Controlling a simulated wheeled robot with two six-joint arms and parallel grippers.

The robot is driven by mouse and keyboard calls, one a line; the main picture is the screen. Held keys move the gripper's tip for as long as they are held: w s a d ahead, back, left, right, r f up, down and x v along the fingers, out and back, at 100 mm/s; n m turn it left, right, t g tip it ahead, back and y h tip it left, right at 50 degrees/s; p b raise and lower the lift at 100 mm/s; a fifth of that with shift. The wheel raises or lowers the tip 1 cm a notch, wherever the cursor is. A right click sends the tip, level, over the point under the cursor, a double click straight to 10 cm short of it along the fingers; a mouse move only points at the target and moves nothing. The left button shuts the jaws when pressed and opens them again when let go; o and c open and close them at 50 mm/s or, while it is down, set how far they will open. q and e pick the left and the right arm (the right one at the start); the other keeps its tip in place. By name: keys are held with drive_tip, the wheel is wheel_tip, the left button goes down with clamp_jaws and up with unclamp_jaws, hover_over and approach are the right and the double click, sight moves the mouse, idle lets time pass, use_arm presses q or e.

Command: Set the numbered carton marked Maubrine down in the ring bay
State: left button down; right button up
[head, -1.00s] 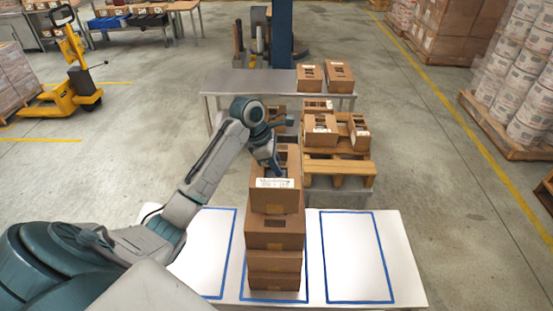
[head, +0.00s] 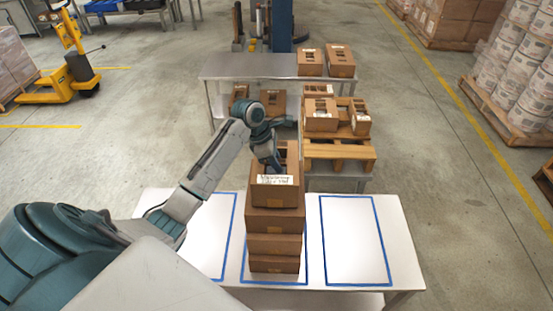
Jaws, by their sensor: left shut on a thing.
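A brown carton (head: 274,196) with a white label is in my left gripper (head: 277,165), which is shut on it. The label's print is too small to read surely. The carton is upright at the top of a stack of brown cartons (head: 274,222); I cannot tell whether it touches the one below. The stack stands in the middle blue-outlined bay of the white table (head: 400,240). The right bay (head: 353,240) is empty; the left bay (head: 213,240) is partly hidden by my arm, its visible part bare. No ring mark shows. My right gripper is out of view.
Behind the table, a wooden pallet (head: 340,153) carries several open-topped cartons. A grey metal table (head: 250,66) behind it holds two cartons (head: 340,60). A yellow pallet truck (head: 75,75) stands at the left. Wrapped pails (head: 520,70) stand on a pallet at the right.

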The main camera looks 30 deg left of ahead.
use_arm(q)
drive_tip(key=shift+f, duration=0.25)
idle(0.4)
drive_tip(key=c, duration=1.3)
unclamp_jaws()
drive_tip(key=shift+c, duration=0.2)
drive_tip(key=shift+o, duration=0.9)
drive_tip(key=b+v, duration=0.3)
drive_tip(key=v, duration=0.7)
drive_tip(key=shift+a, duration=0.1)
drive_tip(key=shift+s+r, duration=0.15)
drive_tip(key=shift+r, duration=0.25)
